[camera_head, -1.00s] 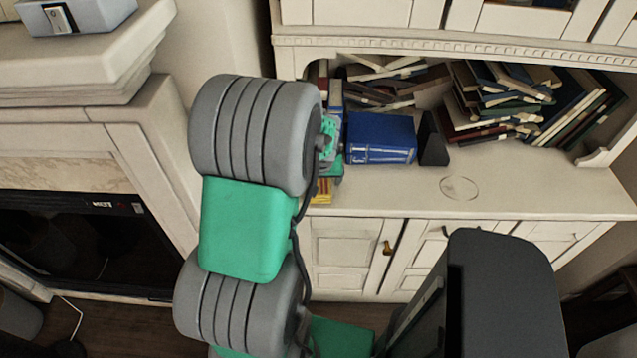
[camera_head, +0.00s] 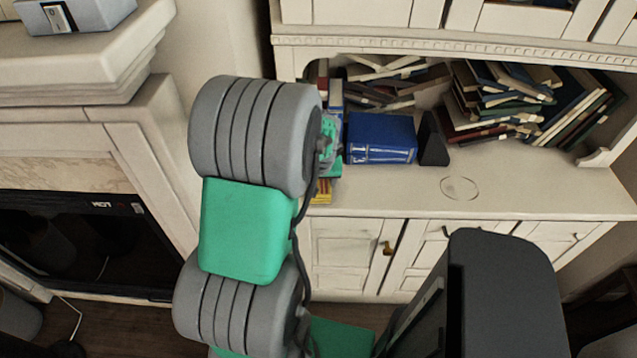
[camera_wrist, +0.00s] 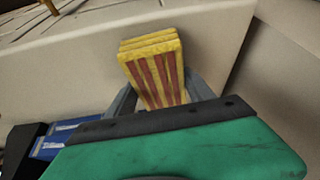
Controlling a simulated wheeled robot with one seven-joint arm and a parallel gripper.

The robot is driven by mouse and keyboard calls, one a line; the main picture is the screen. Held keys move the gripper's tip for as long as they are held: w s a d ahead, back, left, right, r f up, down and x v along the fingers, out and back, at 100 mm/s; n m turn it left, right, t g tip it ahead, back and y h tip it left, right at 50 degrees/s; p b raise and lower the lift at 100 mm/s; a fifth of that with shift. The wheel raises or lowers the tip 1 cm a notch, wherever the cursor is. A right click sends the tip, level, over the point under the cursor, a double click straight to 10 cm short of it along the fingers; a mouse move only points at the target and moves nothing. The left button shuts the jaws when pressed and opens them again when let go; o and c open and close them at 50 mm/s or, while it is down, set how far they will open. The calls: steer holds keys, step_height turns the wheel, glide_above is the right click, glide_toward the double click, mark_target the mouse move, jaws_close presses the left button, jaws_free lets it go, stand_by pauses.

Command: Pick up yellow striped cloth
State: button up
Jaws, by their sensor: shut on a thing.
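The yellow striped cloth (camera_wrist: 155,72), yellow with red stripes and folded in layers, stands between the fingers of my gripper (camera_wrist: 160,95) in the wrist view. The fingers are shut on it from both sides. In the head view a small part of the cloth (camera_head: 323,191) shows at the left front of the cabinet shelf, beside my arm.
A blue book (camera_head: 381,138) and a black bookend (camera_head: 432,140) stand just right of my gripper. Several piled books (camera_head: 505,95) fill the back of the shelf. The shelf's front right (camera_head: 530,195) is clear. A fireplace (camera_head: 70,235) is at left.

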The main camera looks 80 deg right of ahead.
steer(key=shift+r, duration=0.1)
steer(key=shift+r+p, duration=0.25)
steer(key=shift+p, duration=0.1)
steer(key=shift+r+b, duration=0.3)
step_height(320, 180, up, 2)
steer(key=shift+d, duration=0.1)
steer(key=s+a+r, duration=0.1)
steer(key=r, duration=0.1)
steer(key=s+a+r, duration=0.1)
steer(key=a+r, duration=0.1)
steer(key=s+a+r+b, duration=0.1)
steer(key=a+r, duration=0.1)
steer(key=shift+s+r, duration=0.15)
steer(key=shift+r, duration=0.2)
steer(key=s+a+r, duration=0.1)
steer(key=a, duration=0.1)
steer(key=s+a+r, duration=0.1)
steer(key=a, duration=0.1)
steer(key=s+a+r, duration=0.1)
steer(key=s+a, duration=0.1)
steer(key=a, duration=0.1)
steer(key=shift+s+r+b, duration=0.1)
steer(key=shift+r+b, duration=0.1)
steer(key=shift+b, duration=0.1)
